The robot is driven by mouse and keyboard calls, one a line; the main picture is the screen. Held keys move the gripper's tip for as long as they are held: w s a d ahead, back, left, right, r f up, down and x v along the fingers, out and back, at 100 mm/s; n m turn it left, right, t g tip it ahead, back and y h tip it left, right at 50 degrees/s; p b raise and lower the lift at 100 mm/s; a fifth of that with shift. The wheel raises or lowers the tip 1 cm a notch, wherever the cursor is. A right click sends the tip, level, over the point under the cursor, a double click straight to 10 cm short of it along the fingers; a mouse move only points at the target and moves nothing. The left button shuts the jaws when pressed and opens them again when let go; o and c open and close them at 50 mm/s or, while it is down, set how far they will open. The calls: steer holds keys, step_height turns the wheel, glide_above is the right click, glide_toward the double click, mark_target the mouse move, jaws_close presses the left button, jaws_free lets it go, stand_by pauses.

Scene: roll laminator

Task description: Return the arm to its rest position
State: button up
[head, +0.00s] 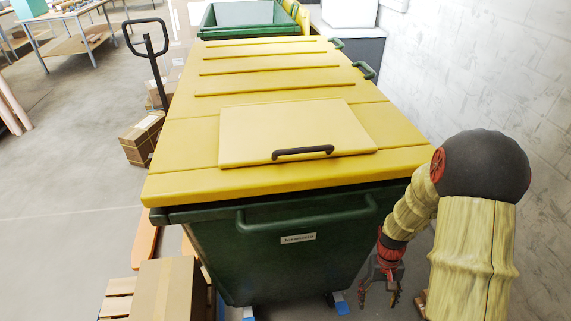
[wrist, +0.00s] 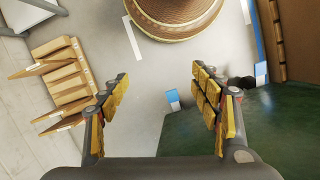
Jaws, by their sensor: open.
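My arm is bent at the right of the head view, with its lower part hanging down beside the front right corner of a large green bin (head: 290,262). My gripper (head: 378,298) points down next to the bin's front wall. The wrist view shows my gripper (wrist: 158,78) open, its yellow-padded fingers wide apart with nothing between them. The green surface at the lower right of the wrist view seems to be the bin wall (wrist: 275,125), close beside the right finger. Whether the gripper touches the bin cannot be told.
The bin's yellow lid (head: 170,150) is shut, with a dark-handled hatch (head: 250,125). A block wall (head: 500,70) runs along the right. Cardboard boxes (head: 165,285) stand at the front left. A wooden pallet (wrist: 68,75) lies left in the wrist view. Open floor (head: 60,180) extends left.

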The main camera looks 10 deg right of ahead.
steer(key=s+a+r+n+t, duration=0.1)
steer(key=a+r, duration=0.4)
steer(key=r, duration=0.7)
steer(key=s+a+r+n+t, duration=0.1)
steer(key=s+a+r+t, duration=0.2)
steer(key=r, duration=0.9)
steer(key=s+a+r+t, duration=0.2)
steer(key=a+r+t, duration=0.2)
steer(key=r, duration=0.9)
steer(key=a, duration=0.3)
steer(key=shift+n+t, duration=0.3)
steer(key=shift+n, duration=0.1)
